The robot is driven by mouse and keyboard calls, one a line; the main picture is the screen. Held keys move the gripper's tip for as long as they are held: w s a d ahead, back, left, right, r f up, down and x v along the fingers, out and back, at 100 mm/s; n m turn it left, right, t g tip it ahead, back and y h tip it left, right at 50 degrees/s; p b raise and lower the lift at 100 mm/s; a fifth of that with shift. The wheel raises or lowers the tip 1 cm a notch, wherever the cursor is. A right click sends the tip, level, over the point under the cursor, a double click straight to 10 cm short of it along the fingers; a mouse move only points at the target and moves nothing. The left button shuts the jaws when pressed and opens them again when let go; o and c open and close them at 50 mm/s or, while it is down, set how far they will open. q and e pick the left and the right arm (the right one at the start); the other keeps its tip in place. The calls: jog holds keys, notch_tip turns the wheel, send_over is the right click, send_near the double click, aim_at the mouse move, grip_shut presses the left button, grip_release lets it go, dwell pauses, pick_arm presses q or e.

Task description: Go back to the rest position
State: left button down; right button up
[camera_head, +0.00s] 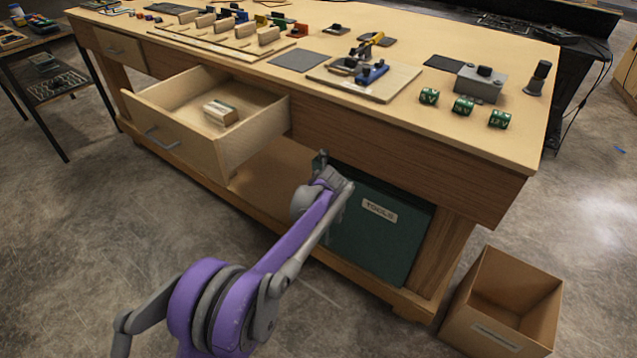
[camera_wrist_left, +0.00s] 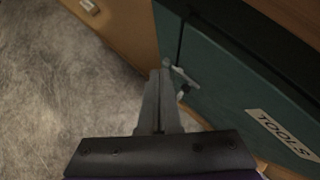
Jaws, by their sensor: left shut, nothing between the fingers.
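My left arm reaches in from the lower left in the head view, and its gripper (camera_head: 322,165) is in front of the green tools cabinet (camera_head: 375,235) under the workbench. In the left wrist view the left gripper (camera_wrist_left: 166,72) is shut, its fingers together and empty, with the tips close to the cabinet door's handle (camera_wrist_left: 186,76). I cannot tell if they touch it. The cabinet door looks closed and carries a label reading TOOLS. My right gripper is in neither view.
A drawer (camera_head: 180,145) stands open left of my left gripper, with a small block (camera_head: 220,112) inside. An open cardboard box (camera_head: 490,335) stands on the floor at the right. The workbench top (camera_head: 390,120) holds several parts. Bare floor lies in front.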

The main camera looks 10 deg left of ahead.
pick_arm(q)
jog(key=s+a+r+n+g+p, duration=0.1)
jog(key=s+r+n, duration=0.35)
jog(key=s, duration=0.35)
jog(key=s+a+r+n+p, duration=0.1)
jog(key=s+a+r+n, duration=0.15)
jog(key=s+r, duration=0.4)
jog(key=s+d+f+n+g+h, duration=0.1)
jog(key=s+f+n, duration=0.2)
jog(key=s+n, duration=0.65)
jog(key=s+d+f+n+g+h, duration=0.15)
jog(key=s+n, duration=0.45)
jog(key=s, duration=0.7)
jog(key=s+d+f+n+h, duration=0.1)
jog(key=s+f+n, duration=0.3)
jog(key=s+n, duration=0.55)
notch_tip(320, 180, up, 24)
jog(key=p, duration=2)
jog(key=shift+d+f+m+t, duration=0.15)
jog(key=shift+f+m+t, duration=0.05)
jog(key=shift+m+t, duration=0.2)
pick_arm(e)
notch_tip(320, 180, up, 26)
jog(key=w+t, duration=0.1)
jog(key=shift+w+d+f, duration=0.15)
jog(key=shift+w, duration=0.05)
pick_arm(q)
jog(key=shift+s, duration=0.2)
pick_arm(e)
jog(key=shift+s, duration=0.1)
